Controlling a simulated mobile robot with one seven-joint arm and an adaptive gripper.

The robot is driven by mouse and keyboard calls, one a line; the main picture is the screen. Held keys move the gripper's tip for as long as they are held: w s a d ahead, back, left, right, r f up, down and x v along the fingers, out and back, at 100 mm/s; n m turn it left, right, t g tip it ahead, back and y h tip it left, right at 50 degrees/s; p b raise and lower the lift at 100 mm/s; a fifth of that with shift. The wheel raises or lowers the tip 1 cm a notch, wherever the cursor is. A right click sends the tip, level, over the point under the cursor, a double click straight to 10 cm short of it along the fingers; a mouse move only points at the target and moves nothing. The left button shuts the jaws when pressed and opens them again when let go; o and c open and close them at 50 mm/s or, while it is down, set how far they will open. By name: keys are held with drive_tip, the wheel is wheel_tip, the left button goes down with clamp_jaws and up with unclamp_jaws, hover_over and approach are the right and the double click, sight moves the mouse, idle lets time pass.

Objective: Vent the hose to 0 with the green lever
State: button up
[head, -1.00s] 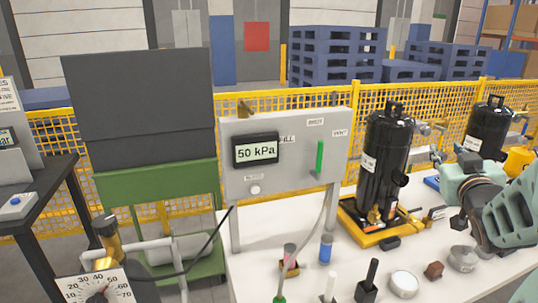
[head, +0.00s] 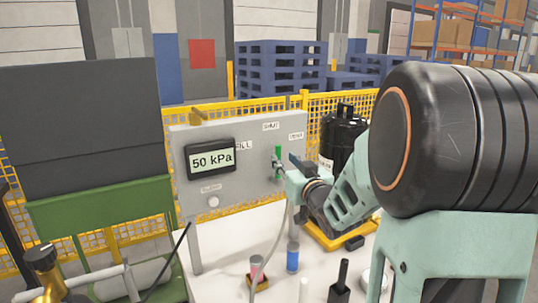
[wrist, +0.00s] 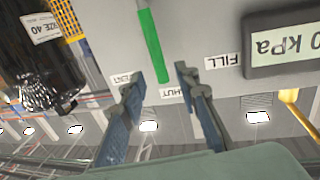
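The green lever (head: 278,155) on the grey panel (head: 230,165) is upright, its tip towards the SHUT label; VENT is to its right and FILL to its left. The display (head: 211,159) reads 50 kPa. My gripper (head: 284,165) is at the lever and partly hides it in the head view. In the upside-down wrist view my gripper (wrist: 160,75) is open, with the tip of the green lever (wrist: 151,45) between its two fingertips, a gap showing on each side. A pale hose (head: 279,232) hangs below the panel.
A black compressor (head: 342,135) stands on a yellow tray right of the panel, partly behind my arm. A red-topped cup (head: 257,268), a blue cylinder (head: 292,258) and a black-handled piece (head: 341,280) stand on the white table below. Yellow mesh fence runs behind.

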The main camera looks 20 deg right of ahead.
sight(279, 154)
drive_tip(key=w, duration=0.6)
clamp_jaws()
idle(0.3)
